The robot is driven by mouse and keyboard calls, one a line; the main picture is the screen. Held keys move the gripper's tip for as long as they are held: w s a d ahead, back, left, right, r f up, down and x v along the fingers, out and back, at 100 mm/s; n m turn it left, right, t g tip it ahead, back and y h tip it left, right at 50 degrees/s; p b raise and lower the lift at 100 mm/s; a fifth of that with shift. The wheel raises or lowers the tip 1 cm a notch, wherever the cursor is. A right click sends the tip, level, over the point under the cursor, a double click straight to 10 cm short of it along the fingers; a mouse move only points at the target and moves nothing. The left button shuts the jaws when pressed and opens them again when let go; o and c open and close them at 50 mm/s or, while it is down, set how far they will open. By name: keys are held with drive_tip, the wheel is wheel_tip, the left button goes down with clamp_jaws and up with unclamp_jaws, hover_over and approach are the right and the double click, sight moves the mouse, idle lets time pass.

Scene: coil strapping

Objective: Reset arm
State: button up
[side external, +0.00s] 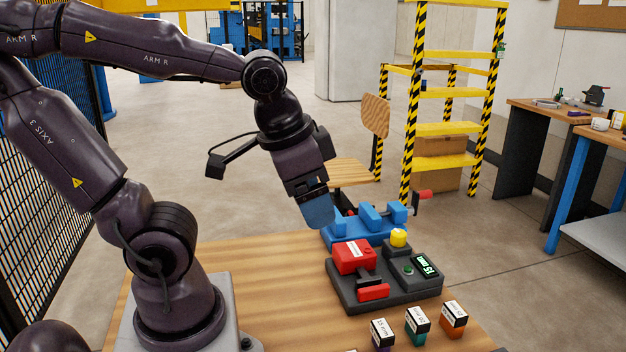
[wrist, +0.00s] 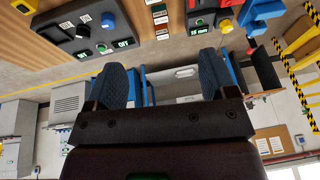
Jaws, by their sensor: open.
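My gripper (side external: 318,212) hangs from my bent arm above the far part of the wooden bench, in front of the blue fixture (side external: 362,224). In the wrist view my gripper (wrist: 165,84) shows two blue fingers spread apart with nothing between them. In the side view the fingers overlap each other, and the gripper hides part of what is behind it. No coil shows clearly in either view.
A dark machine (side external: 388,285) with a red block (side external: 354,257), yellow knob (side external: 398,237) and green display stands on the bench (side external: 250,254). Several small labelled blocks, one teal (side external: 415,325), sit in front. A wooden chair (side external: 346,170) and striped yellow ladder stand behind.

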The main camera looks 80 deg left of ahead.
drive_tip(key=shift+d+r+t+h, duration=0.2)
drive_tip(key=shift+d+r+t, duration=0.15)
drive_tip(key=shift+r, duration=0.3)
drive_tip(key=shift+d+r+t+h, duration=0.25)
drive_tip(key=shift+r+t, duration=0.2)
drive_tip(key=shift+r, duration=0.15)
